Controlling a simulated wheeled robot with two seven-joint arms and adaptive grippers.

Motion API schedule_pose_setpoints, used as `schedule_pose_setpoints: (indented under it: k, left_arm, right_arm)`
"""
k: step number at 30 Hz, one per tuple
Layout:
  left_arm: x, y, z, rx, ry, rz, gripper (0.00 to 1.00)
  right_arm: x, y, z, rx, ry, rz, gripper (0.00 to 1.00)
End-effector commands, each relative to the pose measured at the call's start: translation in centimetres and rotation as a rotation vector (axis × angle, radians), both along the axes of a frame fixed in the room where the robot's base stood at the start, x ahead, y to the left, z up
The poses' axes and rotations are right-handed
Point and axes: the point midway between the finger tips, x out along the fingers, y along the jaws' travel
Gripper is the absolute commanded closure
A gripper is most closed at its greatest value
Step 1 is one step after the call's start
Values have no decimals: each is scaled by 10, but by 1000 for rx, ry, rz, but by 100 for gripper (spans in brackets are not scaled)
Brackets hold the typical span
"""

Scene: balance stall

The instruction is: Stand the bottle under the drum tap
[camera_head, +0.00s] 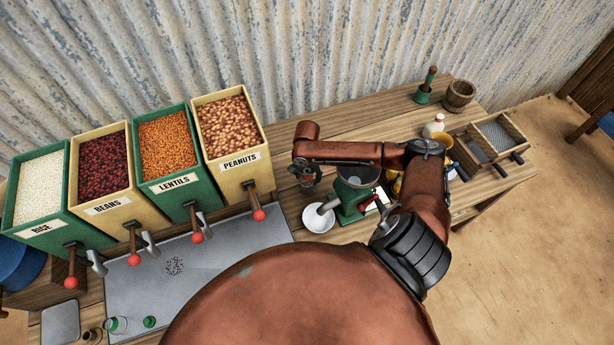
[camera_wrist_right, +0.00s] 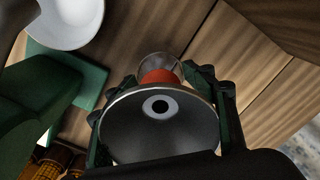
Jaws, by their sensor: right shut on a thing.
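My right gripper (camera_head: 307,177) hangs over the bench, left of the green grinder. In the right wrist view its green fingers (camera_wrist_right: 160,105) close on both sides of a grey funnel-like piece (camera_wrist_right: 165,137), whose wide mouth faces the camera. A red-orange part and something clear show beyond it; I cannot tell whether these belong to it. A clear bottle-like container (camera_head: 115,325) with green on it is at the lower left of the bench, beside a green cap (camera_head: 150,322). A blue drum (camera_head: 25,264) is partly cut off at the left edge; its tap is hidden. My left gripper is out of view.
A green grinder (camera_head: 350,212) and a white bowl (camera_head: 318,218) stand close to the right gripper. Bins of rice, beans, lentils and peanuts (camera_head: 230,122) line the back left. A grey metal sheet (camera_head: 235,237) lies before them. Wooden sieve boxes (camera_head: 500,130) stand at right.

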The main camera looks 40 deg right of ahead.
Motion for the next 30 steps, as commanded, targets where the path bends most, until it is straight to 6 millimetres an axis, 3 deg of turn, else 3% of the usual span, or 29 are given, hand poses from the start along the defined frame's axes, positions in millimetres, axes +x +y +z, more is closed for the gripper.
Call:
schedule_pose_setpoints:
  k: [1,2,10,22,30]
  left_arm:
    - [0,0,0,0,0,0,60]
    - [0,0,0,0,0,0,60]
    - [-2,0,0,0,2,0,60]
    - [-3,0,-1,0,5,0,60]
    - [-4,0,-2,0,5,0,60]
  right_arm:
    - [0,0,0,0,0,0,89]
    - [0,0,0,0,0,0,48]
    - [0,0,0,0,0,0,29]
    - [0,-1,7,-1,0,-1,28]
    - [1,-1,56,-1,-4,1,28]
